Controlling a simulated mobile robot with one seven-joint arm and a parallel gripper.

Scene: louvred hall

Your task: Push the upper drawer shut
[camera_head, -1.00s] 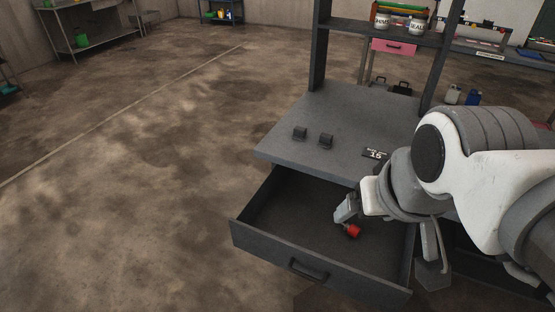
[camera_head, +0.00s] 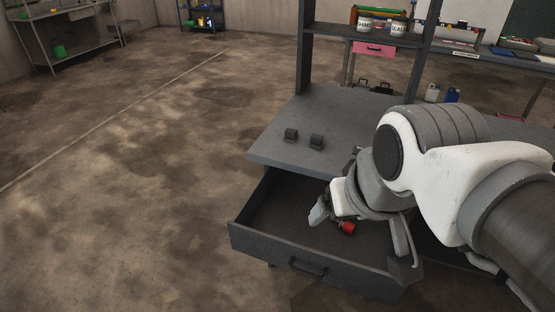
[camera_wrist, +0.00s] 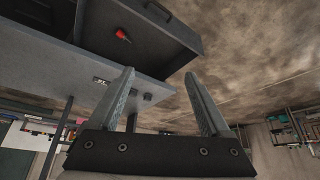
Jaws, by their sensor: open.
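The upper drawer (camera_head: 275,250) is dark grey and stands pulled out from under a grey worktop (camera_head: 350,120). Its front panel carries a dark handle (camera_head: 308,267). A small red object with a dark end (camera_head: 347,228) lies inside on the drawer floor. My gripper (camera_head: 358,222) is over the right part of the drawer, behind its front panel in the picture; whether it touches the drawer I cannot tell. In the wrist view my gripper (camera_wrist: 159,76) is open with nothing between its fingers. The drawer (camera_wrist: 180,38) and red object (camera_wrist: 122,34) show beyond the fingertips there, upside down.
Two small dark blocks (camera_head: 303,138) sit on the worktop. A pink drawer (camera_head: 374,49) is behind. The concrete floor left of the drawer is open. A metal table (camera_head: 75,30) stands far left.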

